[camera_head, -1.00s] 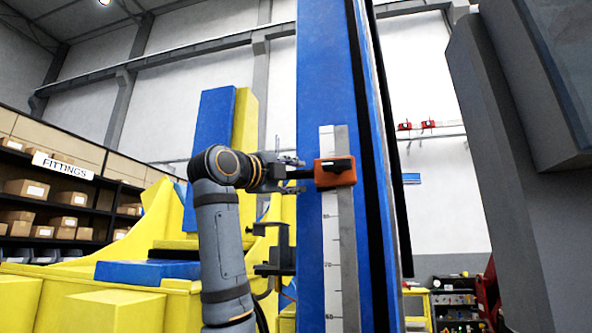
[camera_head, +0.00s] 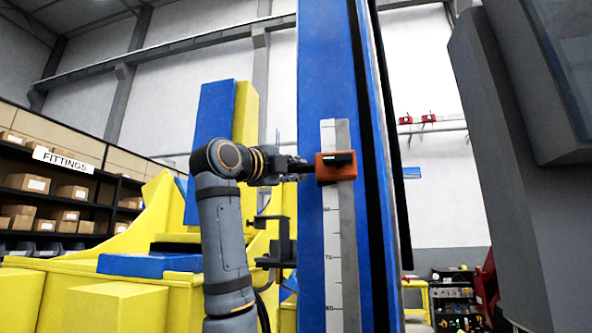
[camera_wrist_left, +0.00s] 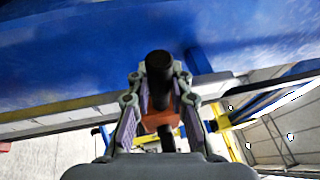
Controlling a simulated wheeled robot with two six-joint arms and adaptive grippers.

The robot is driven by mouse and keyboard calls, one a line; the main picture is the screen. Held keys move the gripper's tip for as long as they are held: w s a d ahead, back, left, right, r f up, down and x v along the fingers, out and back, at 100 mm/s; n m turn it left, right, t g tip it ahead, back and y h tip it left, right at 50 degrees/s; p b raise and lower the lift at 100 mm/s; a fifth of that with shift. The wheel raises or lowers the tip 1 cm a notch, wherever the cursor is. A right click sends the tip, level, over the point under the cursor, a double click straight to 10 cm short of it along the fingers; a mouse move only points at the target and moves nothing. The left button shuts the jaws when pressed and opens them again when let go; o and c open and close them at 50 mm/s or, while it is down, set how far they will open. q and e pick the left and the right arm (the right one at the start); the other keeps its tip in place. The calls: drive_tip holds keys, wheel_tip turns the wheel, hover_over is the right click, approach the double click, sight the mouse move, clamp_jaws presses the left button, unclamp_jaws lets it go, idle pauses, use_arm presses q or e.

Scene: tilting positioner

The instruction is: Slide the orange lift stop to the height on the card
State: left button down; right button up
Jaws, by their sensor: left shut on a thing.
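The orange lift stop (camera_head: 330,174) is on the pale scale strip (camera_head: 332,235) fixed to the blue column (camera_head: 312,100), near the strip's upper end. A black knob sticks out of the stop. My left gripper (camera_head: 305,168) reaches in from the left and is shut on the stop's black knob. In the left wrist view the gripper (camera_wrist_left: 158,100) has a finger on each side of the black knob (camera_wrist_left: 159,70), with the orange stop (camera_wrist_left: 155,121) behind it. Some scale marks show below the stop, but are too small to read surely. I see no card. My right gripper is out of view.
A black bracket (camera_head: 277,243) juts from the column's left side, below my left gripper. Yellow and blue machine parts (camera_head: 150,265) stand at the left. A large grey cabinet (camera_head: 500,170) fills the right side. Shelves with boxes (camera_head: 60,190) stand far left.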

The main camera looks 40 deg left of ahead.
use_arm(q)
wheel_tip(320, 180, down, 11)
drive_tip(key=b, duration=0.7)
drive_tip(key=shift+b, duration=0.3)
drive_tip(key=c, duration=1.2)
unclamp_jaws()
drive_tip(key=shift+s+r, duration=0.1)
drive_tip(key=s+d+f, duration=0.1)
drive_tip(key=s+f, duration=0.1)
drive_tip(key=s, duration=0.9)
drive_tip(key=shift+s+d, duration=0.15)
drive_tip(key=shift+s, duration=0.25)
drive_tip(key=shift+f, duration=0.1)
drive_tip(key=shift+f, duration=0.1)
